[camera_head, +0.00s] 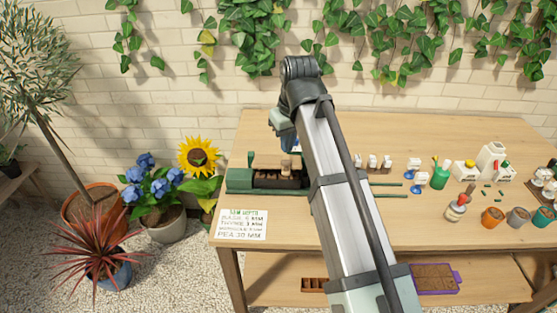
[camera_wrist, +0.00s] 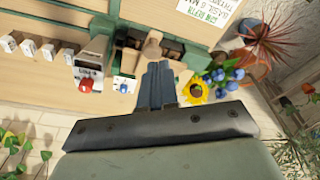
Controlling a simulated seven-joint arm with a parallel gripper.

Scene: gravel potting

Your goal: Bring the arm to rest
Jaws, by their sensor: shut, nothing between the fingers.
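My arm reaches over the wooden table (camera_head: 420,235) from the front, with its elbow high at the back. My gripper (camera_wrist: 158,70) shows in the wrist view with its two fingers together and nothing between them. In the head view the arm covers most of it. A small wooden piece (camera_wrist: 152,43) appears just beyond the fingertips; I cannot tell how far apart they are. It also shows in the head view (camera_head: 286,165), at the green tray (camera_head: 240,182) with dark cells.
A printed depth card (camera_head: 240,224) lies at the table's front left. A sunflower (camera_head: 198,156) stands left of the table.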

